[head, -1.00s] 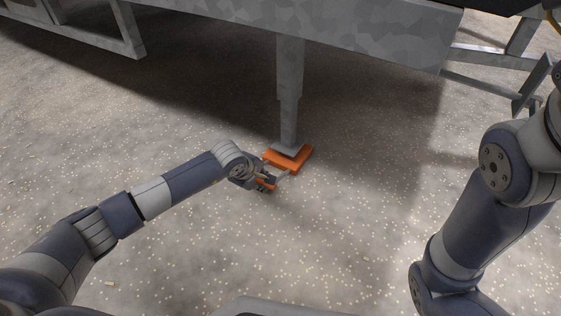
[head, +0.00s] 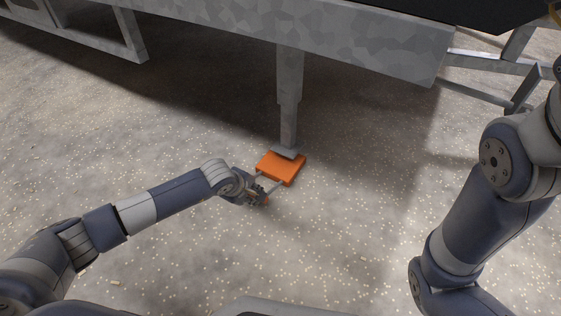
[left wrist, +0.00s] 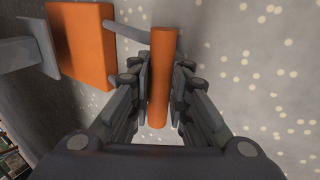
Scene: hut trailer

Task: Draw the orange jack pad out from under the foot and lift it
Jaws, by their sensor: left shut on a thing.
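The orange jack pad (head: 282,171) lies flat, low by the ground, in front of the grey steel foot (head: 288,153). The foot covers only its far edge in the head view; I cannot tell whether they touch. In the left wrist view, the pad (left wrist: 82,45) is at upper left with the foot plate (left wrist: 42,48) at its left edge. Grey rods join the pad to an orange bar handle (left wrist: 162,45). My left gripper (head: 264,196) is shut around this handle, which runs between its fingers (left wrist: 162,80). My right gripper is out of view.
The grey leg (head: 289,95) stands upright between the foot and the trailer's steel beam (head: 330,35). A metal step frame (head: 495,75) is at upper right. The speckled floor (head: 300,240) in front of the pad is clear.

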